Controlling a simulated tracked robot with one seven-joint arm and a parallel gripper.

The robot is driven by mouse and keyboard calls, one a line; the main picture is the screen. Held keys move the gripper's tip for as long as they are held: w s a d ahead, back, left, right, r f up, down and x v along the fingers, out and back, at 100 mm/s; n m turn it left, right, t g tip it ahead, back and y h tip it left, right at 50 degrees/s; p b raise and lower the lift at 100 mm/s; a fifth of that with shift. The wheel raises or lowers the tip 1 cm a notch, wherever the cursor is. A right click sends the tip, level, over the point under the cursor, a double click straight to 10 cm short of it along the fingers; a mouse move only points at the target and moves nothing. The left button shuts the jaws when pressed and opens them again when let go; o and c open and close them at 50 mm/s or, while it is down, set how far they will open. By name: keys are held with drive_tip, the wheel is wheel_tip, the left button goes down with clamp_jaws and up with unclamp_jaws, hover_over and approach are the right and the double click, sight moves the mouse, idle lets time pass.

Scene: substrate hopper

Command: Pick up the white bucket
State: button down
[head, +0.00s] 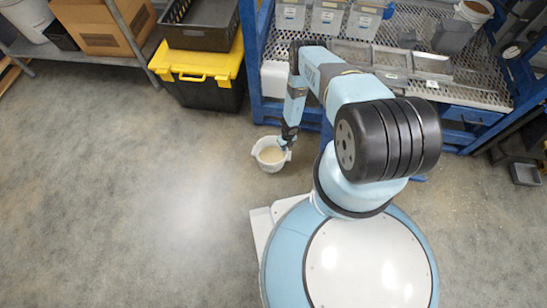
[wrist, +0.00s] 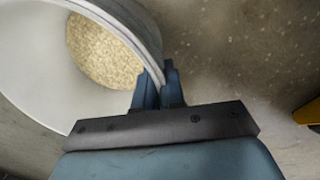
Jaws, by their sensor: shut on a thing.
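The white bucket (head: 270,153) is in the head view, left of my base and in front of the blue rack. It holds a pale, grainy material. In the wrist view the bucket (wrist: 40,100) fills the upper left, with the grains (wrist: 103,52) at its bottom. My gripper (head: 285,144) is at the bucket's right rim. In the wrist view my gripper's fingers (wrist: 160,85) are shut on the rim, one on each side of the wall. I cannot tell whether the bucket touches the floor.
A black bin with a yellow lid (head: 203,68) stands behind the bucket, with a black crate (head: 200,25) on top. A blue rack (head: 257,60) with grey bins stands behind my arm. A grey shelf (head: 85,55) is at the upper left. The floor to the left is clear.

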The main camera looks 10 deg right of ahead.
drive_tip(key=shift+r, duration=0.15)
drive_tip(key=shift+r, duration=4.9)
